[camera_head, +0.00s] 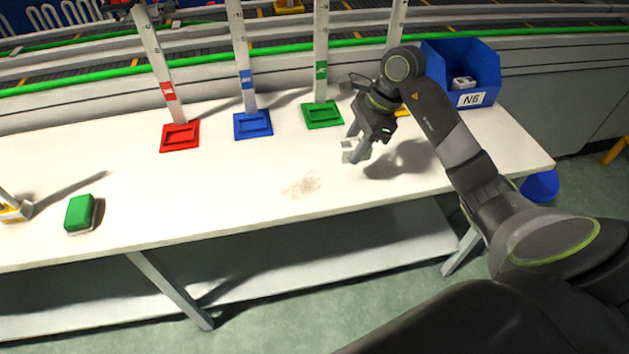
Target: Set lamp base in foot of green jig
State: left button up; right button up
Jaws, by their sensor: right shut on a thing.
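The green jig (323,115) stands on the white table, a flat green foot with a recess and a tall pale post marked with a green label. My right gripper (354,146) is in front of the green jig's foot and a little to its right. The foot's recess looks empty. My left gripper is not in view.
The blue jig (253,125) and red jig (180,136) stand left of the green one. A yellow jig foot (403,111) is partly hidden behind my right arm. A blue bin (484,66) stands at the back right. A green sponge-like block (80,212) lies at the left.

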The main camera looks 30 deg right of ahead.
send_over(344, 187)
jog(key=d, duration=0.2)
jog(key=f, duration=0.3)
jog(key=f+p, duration=0.1)
jog(key=f, duration=0.1)
jog(key=shift+s+a+f, duration=0.25)
jog(key=shift+f, duration=0.1)
notch_tip(344, 187, down, 4)
jog(key=shift+a+r, duration=0.1)
jog(key=shift+r, duration=0.15)
jog(key=shift+f+p, duration=0.3)
jog(key=shift+f, duration=0.05)
jog(key=shift+f+b, duration=0.2)
jog(key=shift+b, duration=0.1)
jog(key=o, duration=1)
jog(key=shift+r, duration=0.1)
